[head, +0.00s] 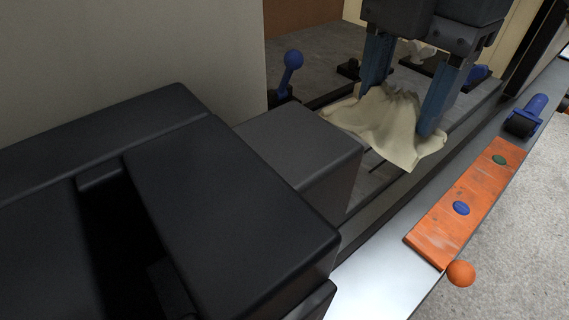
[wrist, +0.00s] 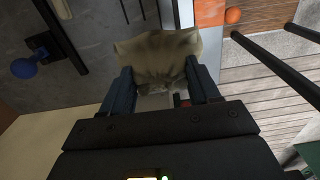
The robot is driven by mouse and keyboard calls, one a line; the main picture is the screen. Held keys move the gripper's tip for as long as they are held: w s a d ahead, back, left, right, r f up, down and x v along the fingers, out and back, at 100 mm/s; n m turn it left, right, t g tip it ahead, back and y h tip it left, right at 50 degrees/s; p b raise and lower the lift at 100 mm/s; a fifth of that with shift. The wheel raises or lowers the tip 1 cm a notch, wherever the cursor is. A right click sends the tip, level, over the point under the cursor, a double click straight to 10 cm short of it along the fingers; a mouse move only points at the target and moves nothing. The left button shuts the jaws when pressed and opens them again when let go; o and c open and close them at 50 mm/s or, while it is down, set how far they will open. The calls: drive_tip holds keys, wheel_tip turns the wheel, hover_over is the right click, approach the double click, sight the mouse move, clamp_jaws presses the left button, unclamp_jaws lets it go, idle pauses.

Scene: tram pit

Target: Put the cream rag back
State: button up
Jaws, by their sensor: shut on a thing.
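The cream rag (head: 392,122) hangs bunched between the two blue fingers of my gripper (head: 405,95) in the head view. Its lower edge spreads out over the dark grey surface beside a rail-like edge. I cannot tell whether the cloth touches that surface. In the wrist view the rag (wrist: 158,60) drapes beyond the fingertips of my gripper (wrist: 160,85), which is shut on it. Part of the rag is hidden behind the fingers.
An orange board (head: 452,222) with a blue and a green oval lies on the pale ledge (head: 375,285) at right. An orange ball (head: 461,273) is at its near end. A blue-handled roller (head: 526,117) lies farther along. A blue-knobbed lever (head: 290,70) stands left of the rag.

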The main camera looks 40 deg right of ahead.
drive_tip(key=shift+w+r, duration=0.1)
drive_tip(key=p, duration=0.3)
drive_tip(key=shift+w+a+r, duration=0.1)
drive_tip(key=shift+w+a, duration=0.1)
drive_tip(key=shift+w, duration=0.15)
drive_tip(key=w+f+p, duration=0.1)
drive_tip(key=p, duration=0.2)
drive_tip(key=shift+a+p, duration=0.35)
drive_tip(key=w+a+f, duration=0.1)
drive_tip(key=w+f, duration=0.1)
drive_tip(key=w+a+f, duration=0.2)
drive_tip(key=w, duration=0.1)
drive_tip(key=w+a+f+b, duration=0.1)
drive_tip(key=w+f, duration=0.1)
drive_tip(key=w, duration=0.1)
drive_tip(key=shift+w+a+f, duration=0.15)
drive_tip(key=shift+a+f, duration=0.1)
drive_tip(key=shift+a, duration=0.05)
drive_tip(key=shift+f, duration=1.75)
drive_tip(key=shift+f, duration=0.25)
drive_tip(key=o, duration=0.9)
drive_tip(key=shift+b, duration=0.45)
